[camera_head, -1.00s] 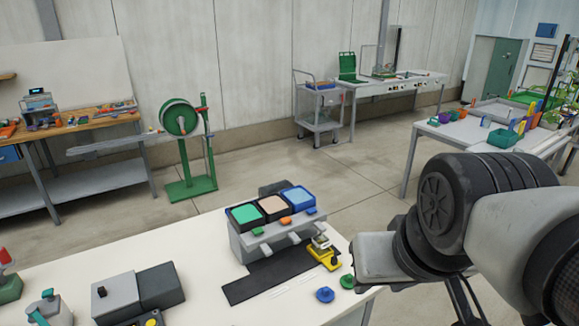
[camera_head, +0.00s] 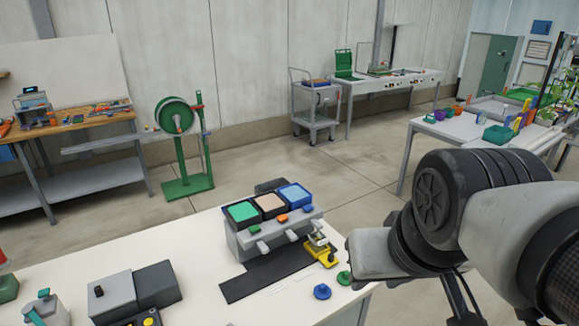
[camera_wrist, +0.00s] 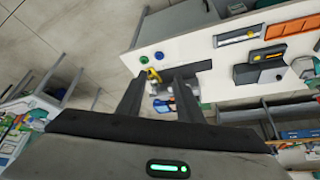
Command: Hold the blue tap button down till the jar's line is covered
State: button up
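A grey dispenser (camera_head: 275,240) with green, tan and blue tank tops stands on the white table. The blue tap button (camera_head: 307,208) is at its right end, under the blue tank (camera_head: 294,195), above a pale spout. A small clear jar (camera_head: 318,241) stands by a yellow holder (camera_head: 325,255) below that spout. Its line and fill level are too small to make out. In the wrist view my gripper (camera_wrist: 162,74) is open and empty, with the yellow holder (camera_wrist: 153,75) seen between its fingers. It is apart from the dispenser; the button is not clear there.
A blue disc (camera_head: 322,291) and a green disc (camera_head: 344,278) lie near the table's right edge. A black mat (camera_head: 250,287) lies before the dispenser. A grey box (camera_head: 112,293) stands further left. Free white tabletop (camera_head: 190,245) lies left of the dispenser.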

grip_shut()
dwell(1.5)
